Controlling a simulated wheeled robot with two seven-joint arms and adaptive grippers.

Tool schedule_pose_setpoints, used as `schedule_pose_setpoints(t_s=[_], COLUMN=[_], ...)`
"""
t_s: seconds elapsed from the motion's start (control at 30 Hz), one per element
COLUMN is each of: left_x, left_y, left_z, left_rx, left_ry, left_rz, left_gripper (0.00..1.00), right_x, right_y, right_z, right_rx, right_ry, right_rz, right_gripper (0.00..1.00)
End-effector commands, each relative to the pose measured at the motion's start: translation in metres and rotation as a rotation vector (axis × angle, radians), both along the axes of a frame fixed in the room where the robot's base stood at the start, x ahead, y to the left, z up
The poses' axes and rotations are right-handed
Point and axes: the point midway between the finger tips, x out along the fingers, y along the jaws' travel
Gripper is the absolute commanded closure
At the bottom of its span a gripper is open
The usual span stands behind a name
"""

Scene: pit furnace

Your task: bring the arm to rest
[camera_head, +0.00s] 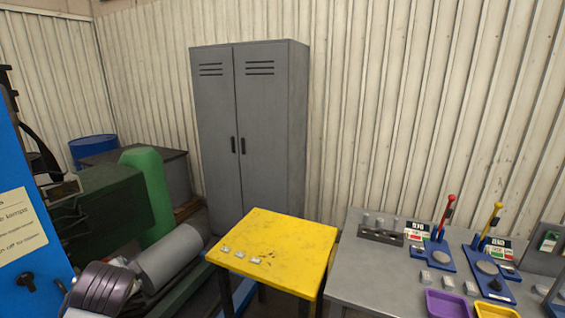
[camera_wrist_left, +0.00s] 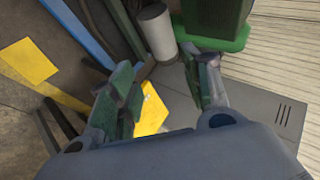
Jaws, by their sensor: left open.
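My left gripper (camera_wrist_left: 162,78) shows in the left wrist view. Its two green-padded fingers are spread apart, with nothing held between them. Past the fingers, part of a yellow table top (camera_wrist_left: 152,112) shows in the gap, well apart from them. My right gripper is in neither view.
The yellow table (camera_head: 283,240) carries several small light pieces. Right of it, a grey bench (camera_head: 370,275) holds blue lever stands (camera_head: 435,252), a purple tray (camera_head: 446,303) and a yellow tray. A grey locker (camera_head: 270,130) stands behind; green machinery (camera_head: 105,215) and a blue cabinet (camera_head: 25,210) are left.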

Motion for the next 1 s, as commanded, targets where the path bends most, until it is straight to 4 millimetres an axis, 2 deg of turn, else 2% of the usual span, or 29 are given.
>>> schedule_pose_setpoints(t_s=[0.03, 0.2, 0.37, 0.6, 0.8, 1.0], left_x=[-0.005, -0.023, -0.044, -0.084, -0.117, -0.140], left_y=[-0.009, -0.038, -0.066, -0.109, -0.141, -0.161], left_z=[-0.017, -0.065, -0.106, -0.160, -0.192, -0.210], left_rx=[-0.037, -0.160, -0.280, -0.458, -0.587, -0.668], left_ry=[0.017, 0.060, 0.103, 0.173, 0.225, 0.261], left_rz=[0.000, 0.013, 0.039, 0.103, 0.168, 0.220], left_gripper=[0.52, 0.52, 0.52, 0.52, 0.52, 0.52], right_x=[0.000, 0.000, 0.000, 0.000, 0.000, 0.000], right_y=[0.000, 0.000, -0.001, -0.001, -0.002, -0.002], right_z=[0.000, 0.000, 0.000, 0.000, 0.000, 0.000], right_rx=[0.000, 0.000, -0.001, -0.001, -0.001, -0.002], right_ry=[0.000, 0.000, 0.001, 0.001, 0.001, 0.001], right_rz=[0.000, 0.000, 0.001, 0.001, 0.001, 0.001], right_gripper=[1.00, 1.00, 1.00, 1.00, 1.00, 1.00])
